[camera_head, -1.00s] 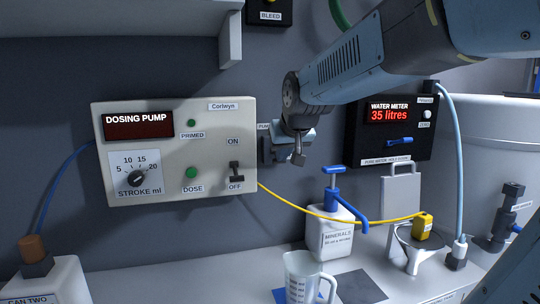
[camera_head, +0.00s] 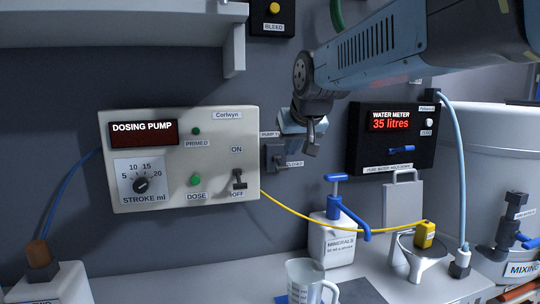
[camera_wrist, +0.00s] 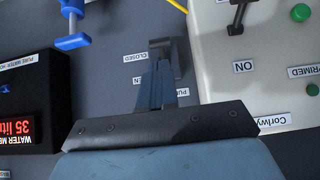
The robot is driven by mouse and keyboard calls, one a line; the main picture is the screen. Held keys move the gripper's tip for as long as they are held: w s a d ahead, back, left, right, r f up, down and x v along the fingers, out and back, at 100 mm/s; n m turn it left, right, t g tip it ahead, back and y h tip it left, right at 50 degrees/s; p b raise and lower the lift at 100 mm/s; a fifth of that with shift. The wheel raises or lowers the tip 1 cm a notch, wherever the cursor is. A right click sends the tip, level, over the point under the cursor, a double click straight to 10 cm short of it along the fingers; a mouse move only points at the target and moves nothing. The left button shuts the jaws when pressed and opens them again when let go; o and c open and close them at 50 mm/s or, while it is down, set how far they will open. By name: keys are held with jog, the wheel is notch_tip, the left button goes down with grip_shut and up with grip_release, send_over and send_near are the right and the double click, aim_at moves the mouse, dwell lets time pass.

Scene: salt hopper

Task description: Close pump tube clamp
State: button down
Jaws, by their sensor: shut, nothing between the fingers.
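The pump tube clamp (camera_head: 273,158) is a small dark grey block on the wall, just right of the dosing pump. A CLOSED label (camera_head: 294,163) sits at its right. Its short lever appears to lie low, toward that label. My gripper (camera_head: 312,149) is shut and empty, in front of the wall to the upper right of the clamp, apart from it in the head view. In the wrist view my gripper's fingers (camera_wrist: 159,88) partly cover the clamp (camera_wrist: 178,58), and the CLOSED label (camera_wrist: 135,57) shows beside it. Whether they touch cannot be told from that view.
The dosing pump (camera_head: 220,135) is at left, its switch (camera_head: 239,180) close to the clamp. The water meter (camera_head: 390,150) is at right. A minerals bottle (camera_head: 330,243) and a jug (camera_head: 302,280) stand below.

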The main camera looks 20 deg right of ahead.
jog(key=v, duration=0.8)
jog(key=shift+s+f, duration=0.25)
